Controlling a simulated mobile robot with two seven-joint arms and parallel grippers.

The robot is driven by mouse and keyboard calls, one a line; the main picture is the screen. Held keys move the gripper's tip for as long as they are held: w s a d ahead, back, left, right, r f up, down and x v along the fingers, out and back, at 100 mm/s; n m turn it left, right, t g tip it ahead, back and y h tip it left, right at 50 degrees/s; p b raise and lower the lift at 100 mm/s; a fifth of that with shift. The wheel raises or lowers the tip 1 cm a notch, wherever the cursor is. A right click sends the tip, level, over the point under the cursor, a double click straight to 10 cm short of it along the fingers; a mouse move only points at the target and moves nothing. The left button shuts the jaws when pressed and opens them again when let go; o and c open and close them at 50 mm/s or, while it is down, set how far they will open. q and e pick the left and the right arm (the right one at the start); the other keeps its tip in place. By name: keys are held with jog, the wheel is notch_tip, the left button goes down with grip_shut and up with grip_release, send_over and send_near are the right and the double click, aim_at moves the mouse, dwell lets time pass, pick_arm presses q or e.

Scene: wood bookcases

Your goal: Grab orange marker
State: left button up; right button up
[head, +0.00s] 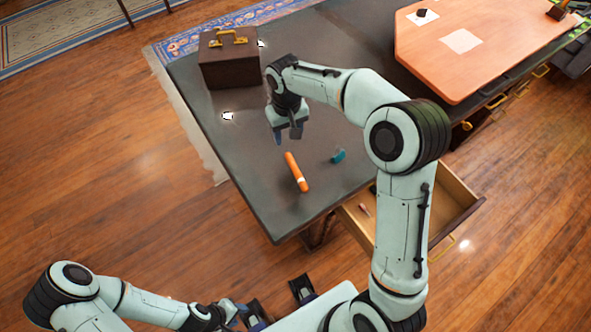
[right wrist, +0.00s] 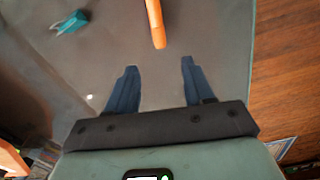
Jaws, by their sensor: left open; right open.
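The orange marker (head: 296,171) lies on the dark table top, with a pale band near one end. It also shows in the right wrist view (right wrist: 155,22), where its upper end is cut off by the frame. My right gripper (head: 287,137) is above the table, just behind the marker in the head view. In the right wrist view its two blue fingers (right wrist: 158,80) are spread and empty, with the marker beyond the tips, roughly between them. My left gripper (head: 279,302) is low in the head view, away from the table, open and empty.
A small teal object (head: 338,156) lies right of the marker. A dark brown box with a gold handle (head: 229,62) stands at the table's far left. An open drawer (head: 448,203) juts from the table's near right side. An orange board (head: 430,65) lies at the back right.

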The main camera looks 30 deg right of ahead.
aim_at(289, 156)
notch_tip(289, 156, down, 11)
jog(key=shift+r, duration=0.2)
grip_shut()
dwell(0.3)
